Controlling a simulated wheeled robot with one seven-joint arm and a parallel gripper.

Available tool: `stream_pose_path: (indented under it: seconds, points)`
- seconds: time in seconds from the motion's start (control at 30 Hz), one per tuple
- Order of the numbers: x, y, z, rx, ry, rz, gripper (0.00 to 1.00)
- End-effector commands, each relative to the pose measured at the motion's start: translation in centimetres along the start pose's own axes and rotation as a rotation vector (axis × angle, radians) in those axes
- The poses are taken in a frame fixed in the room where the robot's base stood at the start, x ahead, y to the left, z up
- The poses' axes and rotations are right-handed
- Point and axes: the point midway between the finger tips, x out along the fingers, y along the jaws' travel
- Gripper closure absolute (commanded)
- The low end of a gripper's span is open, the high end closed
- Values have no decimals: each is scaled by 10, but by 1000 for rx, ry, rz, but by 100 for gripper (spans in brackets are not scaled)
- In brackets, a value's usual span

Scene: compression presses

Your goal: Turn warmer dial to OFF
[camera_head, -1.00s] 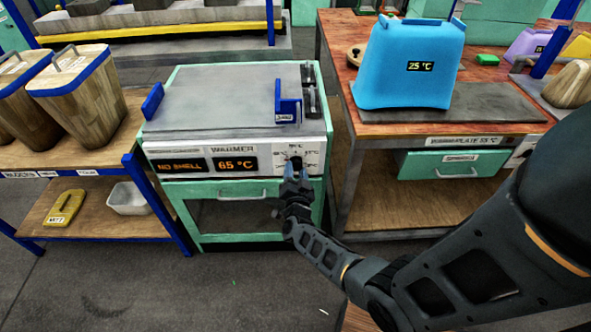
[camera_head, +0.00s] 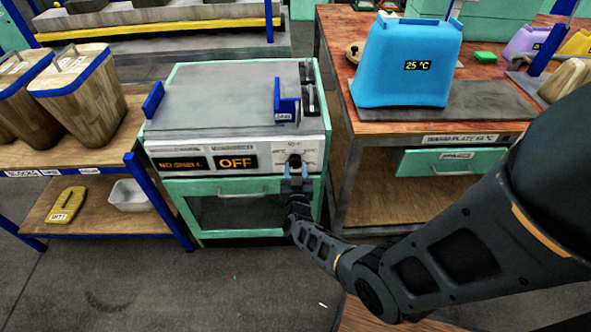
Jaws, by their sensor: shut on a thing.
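The warmer (camera_head: 235,97) is a mint-green cabinet with a grey top plate and a white front panel. Its right-hand display (camera_head: 236,162) reads "OFF" in orange. The left display (camera_head: 184,165) reads "NO SHELL". The dark warmer dial (camera_head: 294,160) is at the right of the panel, under small printed marks. My gripper (camera_head: 295,171) reaches up to the dial from below, with its fingertips shut on it. The fingers hide part of the dial.
A wooden bench with a blue container (camera_head: 408,68) stands to the right. A shelf with wooden containers (camera_head: 77,95) stands to the left. Open floor lies in front.

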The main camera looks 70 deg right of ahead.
Motion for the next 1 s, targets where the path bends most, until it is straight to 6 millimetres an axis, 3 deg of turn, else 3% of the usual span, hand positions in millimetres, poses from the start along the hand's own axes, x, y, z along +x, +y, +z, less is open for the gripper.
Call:
stream_pose_path:
  seconds: [0.43,0.47,0.5,0.7,1.0]
  points:
    - [-1,0,2,-11,-3,-2,86]
    - [-1,0,2,-11,-3,-2,53]
    - [-1,0,1,-10,-3,-2,49]
    - [0,0,1,-9,-2,-1,32]
    - [-6,0,0,-9,-1,-3,32]
